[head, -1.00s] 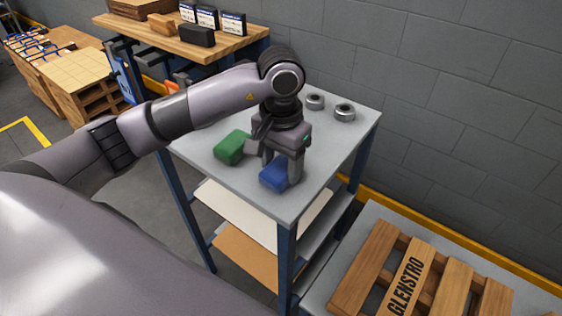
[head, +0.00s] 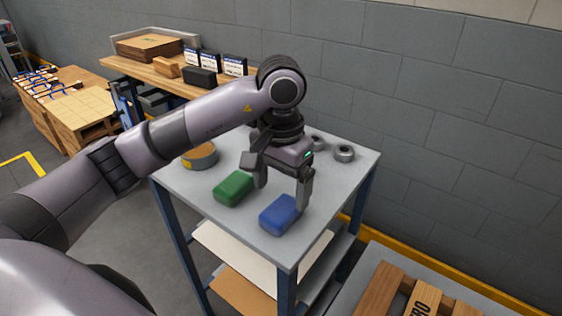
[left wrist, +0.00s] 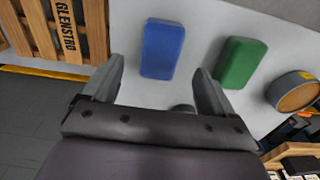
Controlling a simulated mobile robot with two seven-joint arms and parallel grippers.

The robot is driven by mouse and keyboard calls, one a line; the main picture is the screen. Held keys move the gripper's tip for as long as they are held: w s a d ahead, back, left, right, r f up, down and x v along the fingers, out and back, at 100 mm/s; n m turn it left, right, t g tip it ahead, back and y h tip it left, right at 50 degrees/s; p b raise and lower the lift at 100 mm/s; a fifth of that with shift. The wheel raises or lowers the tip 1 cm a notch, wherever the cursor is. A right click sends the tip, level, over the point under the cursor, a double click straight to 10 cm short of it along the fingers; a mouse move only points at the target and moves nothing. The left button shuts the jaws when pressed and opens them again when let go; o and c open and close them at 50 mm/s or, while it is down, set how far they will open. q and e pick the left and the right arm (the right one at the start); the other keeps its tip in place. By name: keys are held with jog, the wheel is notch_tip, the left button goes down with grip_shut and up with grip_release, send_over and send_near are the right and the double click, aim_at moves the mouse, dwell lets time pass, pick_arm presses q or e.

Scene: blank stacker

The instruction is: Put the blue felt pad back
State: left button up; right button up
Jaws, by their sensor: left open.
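The blue felt pad (head: 280,214) lies flat on the grey top of a small blue-legged table (head: 240,232), near its front corner. It also shows in the left wrist view (left wrist: 162,48), ahead of and between the fingers. My left gripper (head: 280,188) is open and empty, just behind and above the pad. Its fingers also show in the left wrist view (left wrist: 157,80), apart from the pad. A green pad (head: 233,189) lies to the left of the blue one, also seen in the left wrist view (left wrist: 240,62). My right gripper is in neither view.
A round tan-topped tin (head: 200,157) stands at the table's left. Grey metal rings (head: 344,153) sit at the back right. A wooden pallet (head: 400,295) lies at the lower right. A wooden bench (head: 140,72) with boxes stands behind, beside the block wall.

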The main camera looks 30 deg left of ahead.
aim_at(281, 209)
pick_arm(q)
notch_tip(281, 209, up, 7)
jog(key=shift+f, duration=0.2)
dwell(0.6)
